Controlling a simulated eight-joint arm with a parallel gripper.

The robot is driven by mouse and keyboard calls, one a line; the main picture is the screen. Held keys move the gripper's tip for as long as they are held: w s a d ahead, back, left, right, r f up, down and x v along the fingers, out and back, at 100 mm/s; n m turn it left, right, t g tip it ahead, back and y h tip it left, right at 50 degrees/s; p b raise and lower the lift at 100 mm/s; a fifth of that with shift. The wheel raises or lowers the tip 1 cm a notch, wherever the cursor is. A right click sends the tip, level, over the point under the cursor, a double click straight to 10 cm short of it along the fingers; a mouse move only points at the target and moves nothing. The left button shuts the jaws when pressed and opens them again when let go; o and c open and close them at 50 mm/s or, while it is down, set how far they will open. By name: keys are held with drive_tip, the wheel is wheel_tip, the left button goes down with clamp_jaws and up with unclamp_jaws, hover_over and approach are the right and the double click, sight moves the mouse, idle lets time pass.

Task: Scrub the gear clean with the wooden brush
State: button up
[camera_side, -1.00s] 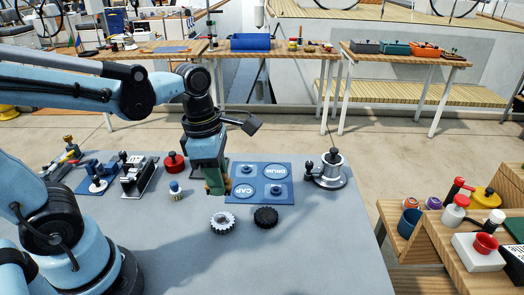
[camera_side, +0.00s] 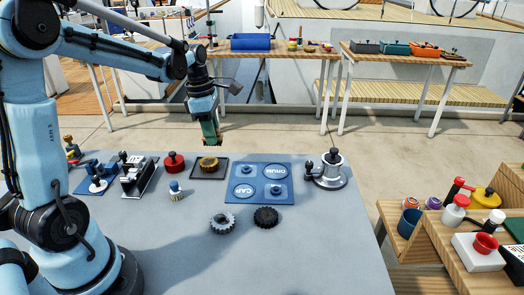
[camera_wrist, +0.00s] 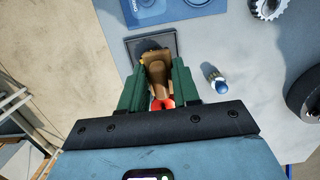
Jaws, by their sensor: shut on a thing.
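My gripper (camera_side: 210,143) is raised above the far side of the table, its green fingers shut on the wooden brush (camera_wrist: 157,72). The brush's brown body shows between the fingers in the wrist view; its bristles cannot be made out. A gold-brown ribbed round gear (camera_side: 209,163) sits on a dark square tray (camera_side: 222,178) below the gripper, apart from it. A silver toothed gear (camera_side: 222,222) and a black toothed gear (camera_side: 266,216) lie at the table's near middle. In the wrist view the brush and fingers hide much of the tray (camera_wrist: 175,36).
A blue panel (camera_side: 251,169) with round recesses lies right of the tray. A red-topped pot (camera_side: 174,163) and a small blue-and-white piece (camera_side: 175,190) stand to the left. A metal winch (camera_side: 329,170) stands at the right. The table's front is clear.

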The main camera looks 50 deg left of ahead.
sight(214, 163)
wheel_tip(214, 163, down, 7)
drive_tip(key=shift+f, duration=0.2)
drive_tip(key=shift+a+f, duration=0.15)
drive_tip(key=shift+a, duration=0.55)
drive_tip(key=shift+c, duration=0.4)
drive_tip(key=shift+s+a, duration=0.15)
drive_tip(key=shift+a, duration=1)
drive_tip(key=shift+s+a, duration=0.1)
drive_tip(key=shift+a, duration=1)
drive_tip(key=shift+w+d, duration=0.15)
drive_tip(key=shift+d, duration=1.35)
drive_tip(key=shift+w+d, duration=0.1)
drive_tip(key=shift+d, duration=1.4)
drive_tip(key=shift+s+a, duration=0.35)
drive_tip(key=shift+a, duration=2.55)
drive_tip(key=shift+w+d, duration=0.15)
drive_tip(key=shift+d, duration=1.25)
drive_tip(key=shift+w+d, duration=0.1)
drive_tip(key=shift+d, duration=1.45)
drive_tip(key=shift+r, duration=4.15)
